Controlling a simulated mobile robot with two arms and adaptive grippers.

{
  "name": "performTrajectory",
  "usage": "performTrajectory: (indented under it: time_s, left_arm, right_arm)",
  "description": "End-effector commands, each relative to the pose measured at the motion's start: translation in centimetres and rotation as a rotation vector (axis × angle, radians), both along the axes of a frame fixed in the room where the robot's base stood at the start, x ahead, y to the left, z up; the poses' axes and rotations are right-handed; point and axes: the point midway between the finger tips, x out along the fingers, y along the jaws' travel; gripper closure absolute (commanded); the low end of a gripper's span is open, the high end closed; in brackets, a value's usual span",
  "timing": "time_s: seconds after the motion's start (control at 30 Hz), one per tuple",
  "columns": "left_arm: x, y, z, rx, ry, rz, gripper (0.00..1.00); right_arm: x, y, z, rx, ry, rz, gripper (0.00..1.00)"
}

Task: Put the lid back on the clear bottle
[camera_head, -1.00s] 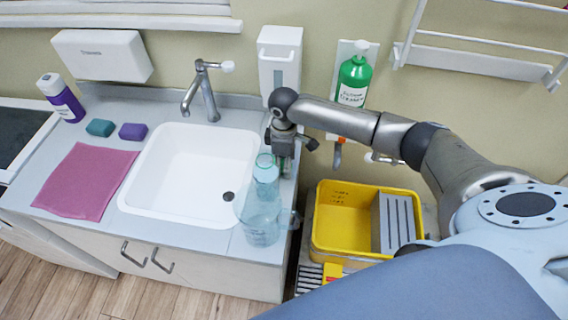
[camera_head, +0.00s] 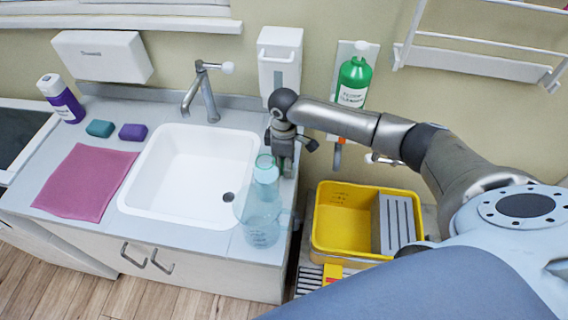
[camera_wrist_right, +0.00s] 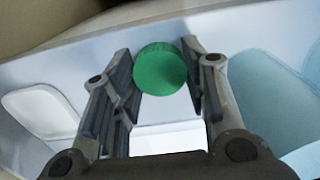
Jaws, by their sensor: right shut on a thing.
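The clear bottle (camera_head: 262,222), pale blue and see-through, stands upright at the front right corner of the counter, beside the sink. Its narrower top reaches up in front of my right gripper (camera_head: 284,170) in the head view. That gripper points down over the counter strip right of the sink, behind the bottle. In the right wrist view its fingers (camera_wrist_right: 160,85) are shut on a round green lid (camera_wrist_right: 160,70), held near the tips. The pale blue bottle side (camera_wrist_right: 265,100) fills the right of that view, apart from the lid. My left gripper is out of view.
The sink (camera_head: 190,170) and its tap (camera_head: 203,92) are left of the gripper. A white dispenser (camera_head: 279,60) and a green bottle (camera_head: 353,82) hang on the wall behind. A yellow bin (camera_head: 345,250) stands right of the counter. A pink cloth (camera_head: 85,182) lies left.

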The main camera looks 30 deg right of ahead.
Motion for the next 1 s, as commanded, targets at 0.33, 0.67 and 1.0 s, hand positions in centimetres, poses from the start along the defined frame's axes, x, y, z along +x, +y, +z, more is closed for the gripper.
performTrajectory:
  time_s: [0.33, 0.67, 1.0]
  left_arm:
    - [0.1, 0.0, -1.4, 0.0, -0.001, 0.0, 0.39]
    - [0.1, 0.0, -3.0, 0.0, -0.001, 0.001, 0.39]
    - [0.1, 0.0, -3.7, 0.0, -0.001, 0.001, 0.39]
  right_arm:
    - [0.1, 0.0, 5.0, 0.0, -0.006, 0.002, 0.66]
    - [0.1, 0.0, 13.0, 0.001, -0.006, 0.0, 0.67]
    - [0.1, 0.0, 17.3, 0.001, -0.002, -0.001, 0.67]
